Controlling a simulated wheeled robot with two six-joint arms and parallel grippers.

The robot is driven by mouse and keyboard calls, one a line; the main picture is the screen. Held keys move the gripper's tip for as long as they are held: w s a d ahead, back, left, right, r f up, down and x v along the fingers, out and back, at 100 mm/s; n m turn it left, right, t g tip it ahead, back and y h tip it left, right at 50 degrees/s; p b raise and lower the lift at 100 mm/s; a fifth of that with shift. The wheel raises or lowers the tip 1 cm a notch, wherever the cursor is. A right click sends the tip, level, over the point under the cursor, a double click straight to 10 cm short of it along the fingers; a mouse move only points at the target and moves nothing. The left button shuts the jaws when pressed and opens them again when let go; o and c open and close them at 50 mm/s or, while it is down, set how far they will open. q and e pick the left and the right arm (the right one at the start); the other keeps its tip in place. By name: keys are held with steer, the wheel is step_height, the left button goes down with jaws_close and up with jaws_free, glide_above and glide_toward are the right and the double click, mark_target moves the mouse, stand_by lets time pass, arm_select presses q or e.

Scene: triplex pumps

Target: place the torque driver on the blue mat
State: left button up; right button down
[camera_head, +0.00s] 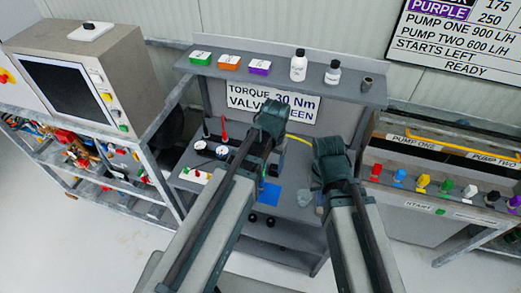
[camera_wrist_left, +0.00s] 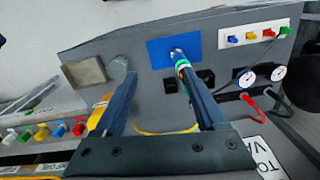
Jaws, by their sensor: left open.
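The blue mat (camera_head: 268,195) lies on the grey bench, and it shows in the left wrist view (camera_wrist_left: 158,53). A slim object with a silver end and green and yellow rings (camera_wrist_left: 181,63), apparently the torque driver, shows over the mat's lower right part in the left wrist view. It lines up with the right-hand finger, which hides its rest; I cannot tell whether they touch.
Two gauges (camera_head: 212,149) with red and black leads and a small white switch block (camera_head: 195,175) stand left of the mat. A shelf (camera_head: 290,80) with coloured boxes and bottles is above. The pump panel (camera_head: 430,190) with coloured knobs stands at right.

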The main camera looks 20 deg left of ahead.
arm_select(q)
steer(key=s+d+m, duration=0.2)
steer(key=s+d, duration=0.3)
steer(key=s, duration=0.4)
steer(key=shift+s+d+y, duration=0.3)
steer(key=shift+d+y, duration=0.05)
steer(key=shift+y, duration=0.05)
step_height(320, 180, down, 8)
steer(key=b, duration=0.8)
steer(key=shift+f+b, duration=0.2)
steer(key=shift+b, duration=0.1)
